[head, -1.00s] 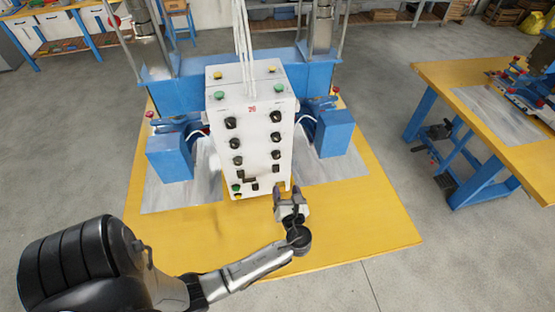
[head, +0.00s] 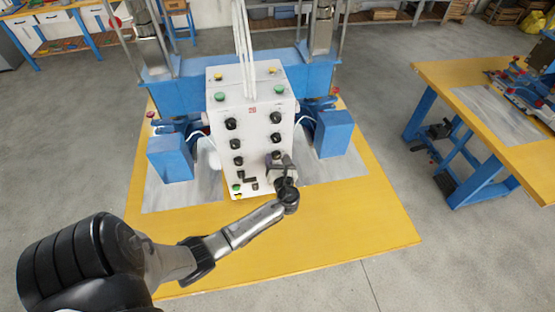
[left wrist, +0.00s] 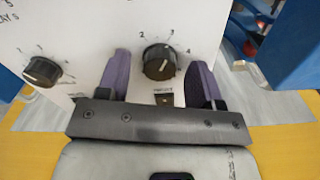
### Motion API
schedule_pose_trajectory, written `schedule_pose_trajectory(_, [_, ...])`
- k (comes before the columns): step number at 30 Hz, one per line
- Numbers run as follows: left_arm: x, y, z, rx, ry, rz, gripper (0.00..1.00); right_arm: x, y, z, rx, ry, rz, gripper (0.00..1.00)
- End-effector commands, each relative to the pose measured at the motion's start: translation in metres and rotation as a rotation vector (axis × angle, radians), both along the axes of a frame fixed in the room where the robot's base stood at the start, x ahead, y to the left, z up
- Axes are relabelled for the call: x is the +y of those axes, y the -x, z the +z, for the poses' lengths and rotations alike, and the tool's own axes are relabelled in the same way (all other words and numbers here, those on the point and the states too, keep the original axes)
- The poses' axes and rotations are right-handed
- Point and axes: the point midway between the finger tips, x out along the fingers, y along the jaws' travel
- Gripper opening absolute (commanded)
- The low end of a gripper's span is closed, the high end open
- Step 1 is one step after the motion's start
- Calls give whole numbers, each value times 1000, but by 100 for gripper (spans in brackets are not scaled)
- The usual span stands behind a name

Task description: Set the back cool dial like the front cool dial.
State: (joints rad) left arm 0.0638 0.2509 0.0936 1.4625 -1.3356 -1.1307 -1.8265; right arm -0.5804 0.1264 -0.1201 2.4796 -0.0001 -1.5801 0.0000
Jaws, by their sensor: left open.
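The white control box (head: 250,108) carries black dials in two columns on its front. I cannot read which are the front and back cool dials. My left gripper (head: 281,166) is at the lower right of the box, covering part of the right column. In the left wrist view its purple fingers (left wrist: 160,80) are open, one on each side of a black dial (left wrist: 159,62) with a number scale. They look apart from it. Another black dial (left wrist: 42,71) is to the left, with a light mark toward its left side. My right gripper is not in view.
Green and yellow buttons (head: 278,90) top the box, with cables rising from it. Blue machine blocks (head: 333,134) stand on both sides. The yellow table (head: 330,235) is clear in front. Another yellow bench (head: 470,82) is at the right.

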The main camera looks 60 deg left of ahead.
Motion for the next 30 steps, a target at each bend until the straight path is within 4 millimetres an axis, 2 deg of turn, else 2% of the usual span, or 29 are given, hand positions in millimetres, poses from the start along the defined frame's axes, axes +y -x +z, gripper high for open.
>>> schedule_pose_trajectory(11, [3,-1,0,0,0,0,59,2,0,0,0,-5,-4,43])
schedule_pose_trajectory(26, [2,-1,0,0,0,-1,11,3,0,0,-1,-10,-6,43])
schedule_pose_trajectory(30, [2,-1,0,-7,2,-1,11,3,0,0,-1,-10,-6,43])
